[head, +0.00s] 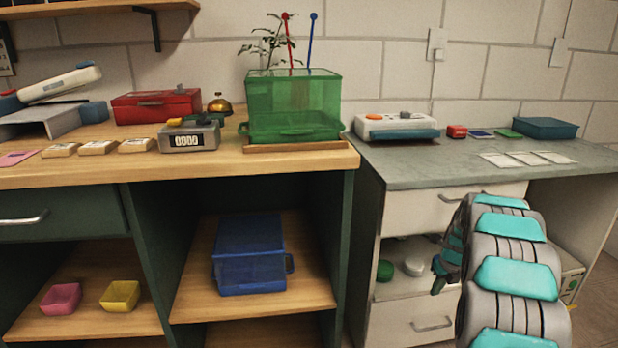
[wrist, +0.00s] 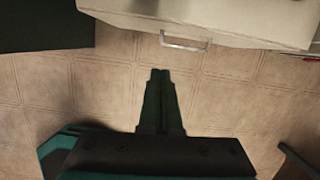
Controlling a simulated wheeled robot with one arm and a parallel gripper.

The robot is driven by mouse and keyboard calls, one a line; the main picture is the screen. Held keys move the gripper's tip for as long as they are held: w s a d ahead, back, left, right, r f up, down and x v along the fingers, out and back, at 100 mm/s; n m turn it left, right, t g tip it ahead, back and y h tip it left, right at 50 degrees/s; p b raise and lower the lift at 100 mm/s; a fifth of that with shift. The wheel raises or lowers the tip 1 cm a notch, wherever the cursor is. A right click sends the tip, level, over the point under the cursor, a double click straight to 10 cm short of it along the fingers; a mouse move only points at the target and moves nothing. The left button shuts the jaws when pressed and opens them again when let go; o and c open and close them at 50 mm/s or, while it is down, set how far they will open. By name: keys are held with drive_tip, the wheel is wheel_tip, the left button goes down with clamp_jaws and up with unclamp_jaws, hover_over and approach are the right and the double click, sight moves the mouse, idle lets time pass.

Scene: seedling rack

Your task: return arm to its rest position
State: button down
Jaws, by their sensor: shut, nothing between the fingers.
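My gripper (wrist: 159,74) points down over the tiled floor in the wrist view, its two fingers shut together with nothing between them. In the head view my arm stands at the lower right, in front of the grey counter's cabinet, and the fingertips are hidden or too small to make out there. A white drawer (wrist: 210,18) with a metal handle lies just beyond the fingertips in the wrist view, apart from them.
A green translucent box (head: 293,105) with a plant and red and blue sticks stands on the wooden counter (head: 80,176). A blue box (head: 248,255) sits on the shelf below. The grey counter (head: 450,165) stands behind my arm. The floor (wrist: 240,95) below the gripper is clear.

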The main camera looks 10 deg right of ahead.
drive_tip(key=s+a+r+n+g, duration=0.1)
drive_tip(key=s+a+r+n, duration=0.6)
drive_tip(key=s+a+n, duration=0.3)
drive_tip(key=s+a+r+n+g, duration=0.1)
drive_tip(key=s+a+r+n, duration=0.65)
drive_tip(key=a, duration=0.35)
drive_tip(key=s+a+r+n+g, duration=0.1)
drive_tip(key=s+a+n, duration=0.3)
drive_tip(key=s+n, duration=0.4)
drive_tip(key=s+a+r+n+g, duration=0.1)
drive_tip(key=s+a+n, duration=0.4)
drive_tip(key=s, duration=1.4)
drive_tip(key=n, duration=0.4)
drive_tip(key=shift+s+a, duration=0.2)
drive_tip(key=shift+s, duration=0.1)
